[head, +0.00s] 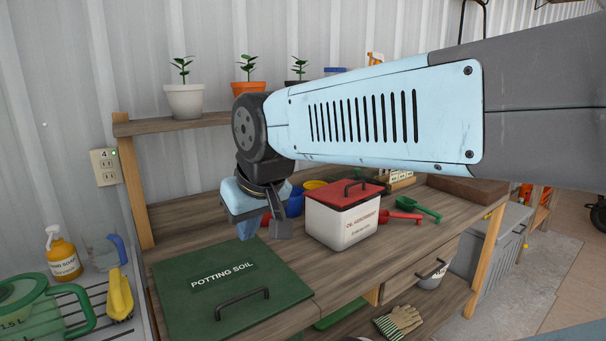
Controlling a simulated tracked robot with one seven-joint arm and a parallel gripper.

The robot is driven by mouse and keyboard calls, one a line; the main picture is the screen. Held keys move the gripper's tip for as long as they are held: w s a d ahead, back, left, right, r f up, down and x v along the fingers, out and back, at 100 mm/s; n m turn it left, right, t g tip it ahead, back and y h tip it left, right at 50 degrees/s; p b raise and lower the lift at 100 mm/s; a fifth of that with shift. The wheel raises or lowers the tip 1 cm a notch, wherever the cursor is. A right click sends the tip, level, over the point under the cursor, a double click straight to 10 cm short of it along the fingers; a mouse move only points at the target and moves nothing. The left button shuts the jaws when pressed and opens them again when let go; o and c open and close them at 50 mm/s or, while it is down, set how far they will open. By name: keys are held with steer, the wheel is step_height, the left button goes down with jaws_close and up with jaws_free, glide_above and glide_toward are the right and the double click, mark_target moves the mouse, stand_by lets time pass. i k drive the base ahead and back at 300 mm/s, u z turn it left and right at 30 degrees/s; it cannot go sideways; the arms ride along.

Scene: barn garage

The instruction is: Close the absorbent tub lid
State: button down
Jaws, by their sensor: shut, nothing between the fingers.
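The absorbent tub (340,225) is a white box with red lettering, standing on the wooden bench right of the picture's middle. Its red lid (328,193), with a black handle, lies flat over the top; I see no clear gap along the front edge. My gripper (262,230) hangs pointing down to the left of the tub, apart from it. It is shut and empty. My forearm passes above the tub, and the tub's far side is hidden.
A green potting soil lid (220,300) with a handle lies at front left. Blue and yellow containers stand behind my gripper. Red (398,217) and green (420,207) scoops lie right of the tub. Potted plants line the shelf (170,125) behind.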

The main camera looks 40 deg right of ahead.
mark_target(343, 192)
steer(key=u, duration=0.45)
steer(key=k, duration=1)
steer(key=z, duration=1.3)
steer(key=i, duration=1)
